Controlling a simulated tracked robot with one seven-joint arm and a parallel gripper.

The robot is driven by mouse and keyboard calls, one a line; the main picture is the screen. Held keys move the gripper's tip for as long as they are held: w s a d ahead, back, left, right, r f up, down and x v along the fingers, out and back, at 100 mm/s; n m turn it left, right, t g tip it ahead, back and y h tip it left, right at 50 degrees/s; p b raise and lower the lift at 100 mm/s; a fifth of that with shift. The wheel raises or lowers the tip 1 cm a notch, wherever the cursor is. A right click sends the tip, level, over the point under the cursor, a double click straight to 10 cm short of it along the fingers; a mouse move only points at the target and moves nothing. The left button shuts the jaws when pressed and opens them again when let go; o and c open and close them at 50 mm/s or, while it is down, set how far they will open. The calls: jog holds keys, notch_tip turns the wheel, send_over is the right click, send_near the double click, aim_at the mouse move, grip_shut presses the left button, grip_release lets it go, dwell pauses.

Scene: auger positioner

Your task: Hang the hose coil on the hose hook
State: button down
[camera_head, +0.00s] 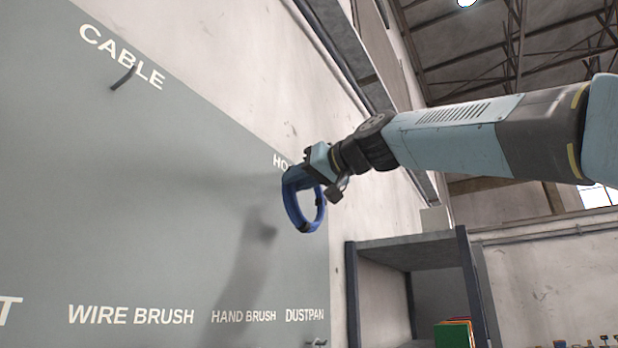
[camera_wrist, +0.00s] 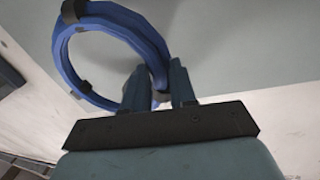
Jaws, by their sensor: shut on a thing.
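The blue hose coil (camera_head: 289,207) hangs from my gripper (camera_head: 308,172) in front of the grey wall board. Dark bands wrap the coil in places. In the wrist view the coil (camera_wrist: 68,70) spreads up and to the left of my gripper (camera_wrist: 160,88), whose fingers are shut on the coil's near side. The gripper covers part of a label that starts "HO" (camera_head: 281,161) near the board's right edge. I cannot make out the hose hook; it is hidden behind the gripper and coil or too small to see. I cannot tell whether the coil touches the board.
The grey board (camera_head: 150,210) carries labels, with a dark hook (camera_head: 123,79) under "CABLE" at upper left. A small hook (camera_head: 317,342) shows under "DUSTPAN". A grey shelf unit (camera_head: 408,240) stands right of the board, below my arm.

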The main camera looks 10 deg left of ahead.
jog(key=shift+s+x, duration=0.25)
jog(key=shift+x, duration=1.1)
jog(key=shift+w+a+f, duration=0.25)
jog(key=shift+a+f, duration=0.15)
jog(key=shift+a, duration=0.35)
jog(key=shift+a+f, duration=0.1)
jog(key=c, duration=0.8)
grip_release()
jog(key=v, duration=1.3)
jog(key=shift+s+d, duration=0.15)
jog(key=shift+d, duration=0.25)
